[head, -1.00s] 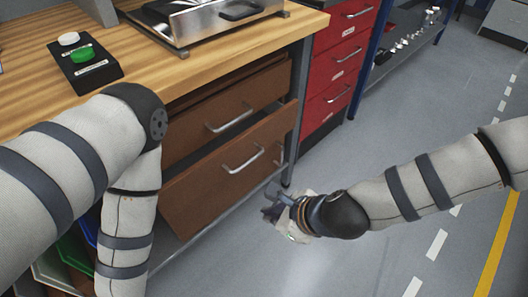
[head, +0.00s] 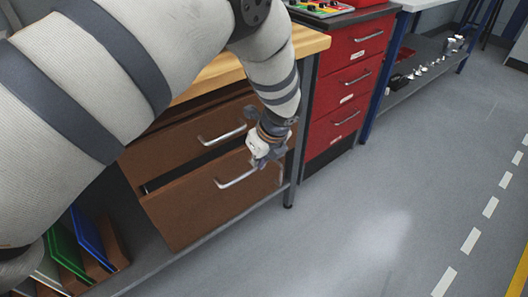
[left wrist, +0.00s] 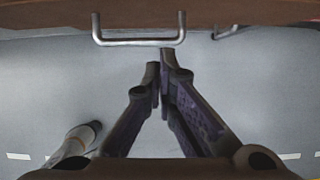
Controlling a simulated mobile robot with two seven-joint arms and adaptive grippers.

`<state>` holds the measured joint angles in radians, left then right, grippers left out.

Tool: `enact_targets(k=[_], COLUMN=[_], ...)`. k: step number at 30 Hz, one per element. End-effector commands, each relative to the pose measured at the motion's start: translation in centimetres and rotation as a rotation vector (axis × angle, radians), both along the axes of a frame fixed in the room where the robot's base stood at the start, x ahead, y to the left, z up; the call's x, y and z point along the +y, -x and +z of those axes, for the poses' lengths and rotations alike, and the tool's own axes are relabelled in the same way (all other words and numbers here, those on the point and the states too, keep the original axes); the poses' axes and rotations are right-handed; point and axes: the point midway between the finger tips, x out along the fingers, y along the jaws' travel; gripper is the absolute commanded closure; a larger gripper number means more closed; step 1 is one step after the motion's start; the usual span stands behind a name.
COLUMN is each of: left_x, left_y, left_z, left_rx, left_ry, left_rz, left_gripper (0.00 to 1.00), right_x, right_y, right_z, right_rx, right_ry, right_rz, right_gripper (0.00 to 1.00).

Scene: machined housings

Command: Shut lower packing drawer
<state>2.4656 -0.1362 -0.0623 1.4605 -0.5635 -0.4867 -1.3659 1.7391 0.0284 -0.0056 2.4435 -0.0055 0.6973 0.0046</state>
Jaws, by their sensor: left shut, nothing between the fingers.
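The lower drawer (head: 205,210) has a brown front with a silver bar handle (head: 237,180). It stands out from the bench, with a dark gap along its top left edge. My left gripper (head: 262,155) is shut and empty, at the right end of this drawer front near the handle. In the left wrist view, the shut fingertips (left wrist: 160,72) lie just off a bar handle (left wrist: 138,41) on a brown front; whether they touch it I cannot tell. The upper drawer (head: 180,146) is above, with its own handle. My right gripper is not in the head view.
A red drawer cabinet (head: 345,85) stands right of the bench. The bench leg (head: 290,185) is just beside my left gripper. Green and blue panels (head: 88,235) sit on the lower shelf at left. The grey floor (head: 370,215) in front is clear.

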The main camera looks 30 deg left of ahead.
Motion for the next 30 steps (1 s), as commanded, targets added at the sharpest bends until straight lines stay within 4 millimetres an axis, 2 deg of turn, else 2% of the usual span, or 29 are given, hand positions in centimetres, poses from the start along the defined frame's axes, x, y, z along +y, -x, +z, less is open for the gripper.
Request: enact_targets(k=[1, 3, 6, 10, 24, 30], left_x=[0.4, 0.9, 2.6, 3.9, 4.7, 6.8], left_y=[0.0, -0.2, -1.0, -1.6, -1.9, -2.7], left_z=[-1.4, -2.7, -2.3, -2.2, -2.2, -2.4], left_rx=[0.005, 0.005, -0.002, -0.002, 0.0, 0.001], left_ry=[0.0, 0.0, 0.002, 0.002, 0.001, 0.002], left_rz=[0.002, 0.003, 0.006, 0.003, 0.004, 0.004], left_gripper=[1.0, 1.0, 1.0, 1.0, 1.0, 1.0], right_x=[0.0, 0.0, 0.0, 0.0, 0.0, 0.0], right_y=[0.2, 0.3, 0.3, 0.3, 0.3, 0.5], right_z=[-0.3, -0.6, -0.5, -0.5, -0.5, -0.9], right_rx=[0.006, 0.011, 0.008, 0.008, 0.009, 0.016], right_ry=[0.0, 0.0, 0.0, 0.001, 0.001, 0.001], right_rz=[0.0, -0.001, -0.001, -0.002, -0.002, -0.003], right_gripper=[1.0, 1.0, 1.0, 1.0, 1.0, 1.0])
